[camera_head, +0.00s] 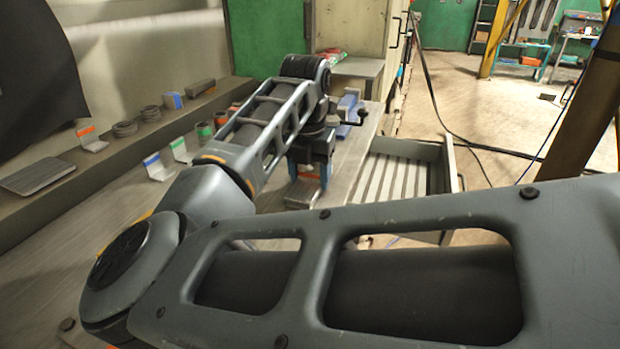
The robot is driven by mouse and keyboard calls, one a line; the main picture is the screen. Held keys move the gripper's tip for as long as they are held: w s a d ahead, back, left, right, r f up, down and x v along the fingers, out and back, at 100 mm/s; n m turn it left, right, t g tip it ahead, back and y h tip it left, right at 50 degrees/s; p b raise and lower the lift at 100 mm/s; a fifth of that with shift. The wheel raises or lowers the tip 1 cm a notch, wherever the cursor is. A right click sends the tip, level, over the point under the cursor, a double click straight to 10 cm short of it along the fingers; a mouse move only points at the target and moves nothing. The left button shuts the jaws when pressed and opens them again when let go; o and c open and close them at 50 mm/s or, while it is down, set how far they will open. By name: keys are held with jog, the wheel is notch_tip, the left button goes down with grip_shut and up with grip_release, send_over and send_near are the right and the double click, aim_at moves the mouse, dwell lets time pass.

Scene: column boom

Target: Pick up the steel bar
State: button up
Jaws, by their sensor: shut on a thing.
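My gripper (309,178) points down over the workbench, at the end of my arm, in the middle of the head view. Its fingers are shut on a grey metal piece, which I take to be the steel bar (300,196). A little orange shows between the fingers. The bar is small in view and partly hidden by the fingers, so I cannot tell whether it touches the bench top (345,165).
A blue vise-like fixture (350,104) stands on the bench behind my gripper. Angle brackets (155,167) with coloured stripes stand to the left. A ledge (112,150) holds rings, a blue block and a dark bar (200,87). An open slatted drawer (400,148) juts out right.

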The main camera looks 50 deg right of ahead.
jog(key=shift+r, duration=0.5)
notch_tip(320, 180, up, 2)
jog(key=shift+r, duration=0.25)
jog(key=s+d+r+b, duration=0.1)
jog(key=s+d+r, duration=0.6)
jog(key=d+r, duration=0.1)
jog(key=shift+s+d, duration=0.15)
jog(key=shift+d, duration=0.45)
